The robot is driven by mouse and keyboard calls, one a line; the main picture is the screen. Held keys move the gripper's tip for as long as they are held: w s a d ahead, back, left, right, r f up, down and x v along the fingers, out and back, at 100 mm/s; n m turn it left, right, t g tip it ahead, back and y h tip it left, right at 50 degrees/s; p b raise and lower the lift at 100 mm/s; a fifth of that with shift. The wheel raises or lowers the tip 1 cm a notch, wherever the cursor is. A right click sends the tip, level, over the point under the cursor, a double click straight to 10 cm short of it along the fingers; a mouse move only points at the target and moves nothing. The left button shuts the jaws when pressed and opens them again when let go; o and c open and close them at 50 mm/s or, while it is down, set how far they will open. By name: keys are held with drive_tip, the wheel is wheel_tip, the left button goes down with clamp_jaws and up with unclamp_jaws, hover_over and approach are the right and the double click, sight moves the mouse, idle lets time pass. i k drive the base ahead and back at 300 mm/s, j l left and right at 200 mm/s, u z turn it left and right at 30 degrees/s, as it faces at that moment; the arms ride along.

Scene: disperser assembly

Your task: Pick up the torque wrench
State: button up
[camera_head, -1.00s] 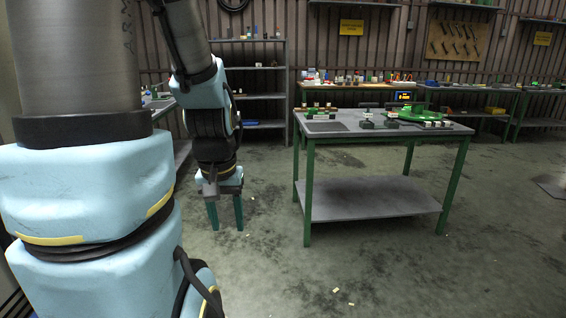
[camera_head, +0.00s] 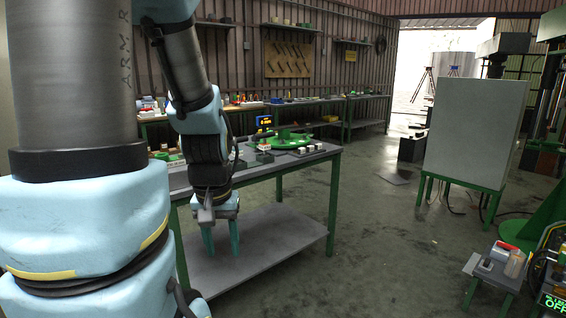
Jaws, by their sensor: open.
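My gripper (camera_head: 221,240) hangs in front of the green-legged work table (camera_head: 262,255), in the left half of the head view. Its two teal fingers point down, apart, with nothing between them. A green fixture (camera_head: 290,141) sits on the tabletop, with small dark and white blocks beside it and a small display (camera_head: 264,121) behind. I cannot make out a torque wrench for certain among these small items. My arm hides part of the tabletop's left side.
Shelving benches with small items line the back wall under a tool board (camera_head: 288,59). A large pale panel (camera_head: 472,132) on a green stand is at the right. A low stand (camera_head: 491,270) with small items is at the lower right. The floor between is open.

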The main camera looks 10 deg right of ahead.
sight(239, 140)
drive_tip(key=i+l+z, duration=0.2)
drive_tip(key=i+z, duration=0.2)
drive_tip(key=i+l+z, duration=0.1)
drive_tip(key=i+z, duration=0.65)
drive_tip(key=i+j+z, duration=0.15)
drive_tip(key=i+z, duration=0.2)
drive_tip(key=i+u, duration=0.2)
drive_tip(key=i, duration=0.25)
drive_tip(key=i+l+u, duration=0.25)
drive_tip(key=i, duration=0.15)
drive_tip(key=i+l+u, duration=0.2)
drive_tip(key=i, duration=0.2)
drive_tip(key=j+u, duration=0.1)
drive_tip(key=u, duration=3.3)
drive_tip(key=k+l, duration=0.05)
drive_tip(key=l, duration=0.05)
